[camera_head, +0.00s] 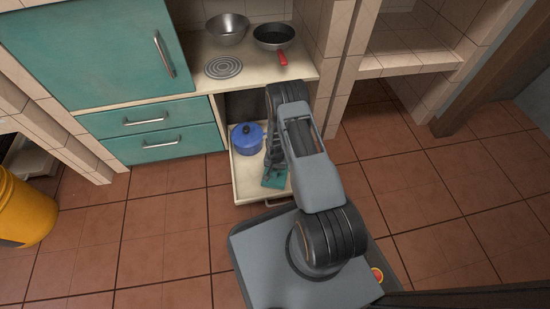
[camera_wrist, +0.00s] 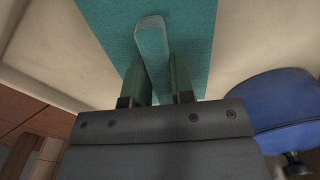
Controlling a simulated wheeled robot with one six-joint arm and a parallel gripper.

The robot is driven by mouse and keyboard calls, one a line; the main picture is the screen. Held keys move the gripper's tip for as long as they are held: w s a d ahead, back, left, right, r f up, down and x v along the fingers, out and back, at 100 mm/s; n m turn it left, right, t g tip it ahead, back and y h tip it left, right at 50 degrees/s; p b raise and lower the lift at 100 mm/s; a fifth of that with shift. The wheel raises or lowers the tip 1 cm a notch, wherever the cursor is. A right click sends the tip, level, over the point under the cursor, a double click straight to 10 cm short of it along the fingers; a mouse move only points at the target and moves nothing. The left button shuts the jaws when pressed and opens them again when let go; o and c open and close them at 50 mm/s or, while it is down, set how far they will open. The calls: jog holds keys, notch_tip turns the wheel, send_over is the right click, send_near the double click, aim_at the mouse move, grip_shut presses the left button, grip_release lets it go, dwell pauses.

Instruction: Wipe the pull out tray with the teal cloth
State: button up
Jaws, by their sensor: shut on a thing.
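The pull-out tray (camera_head: 243,188) is drawn out below the counter, cream coloured inside. The teal cloth (camera_head: 276,181) lies flat on the tray near its front, partly hidden by my arm. My gripper (camera_head: 270,168) is over the tray, pointing down at the cloth. In the wrist view, my gripper (camera_wrist: 156,85) is shut on a raised ridge of the teal cloth (camera_wrist: 152,50), with one finger on each side. The cloth spreads over the pale tray floor (camera_wrist: 245,60) beyond the fingers.
A blue lidded pot (camera_head: 246,139) stands on the tray, left of my gripper; it shows close by at right in the wrist view (camera_wrist: 275,105). A steel bowl (camera_head: 228,29) and a red-handled pan (camera_head: 274,37) stand on the counter above. A yellow bin (camera_head: 27,215) is far left.

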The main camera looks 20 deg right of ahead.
jog(key=shift+d+r+p, duration=0.1)
jog(key=shift+r+p, duration=2.25)
jog(key=shift+r, duration=1.75)
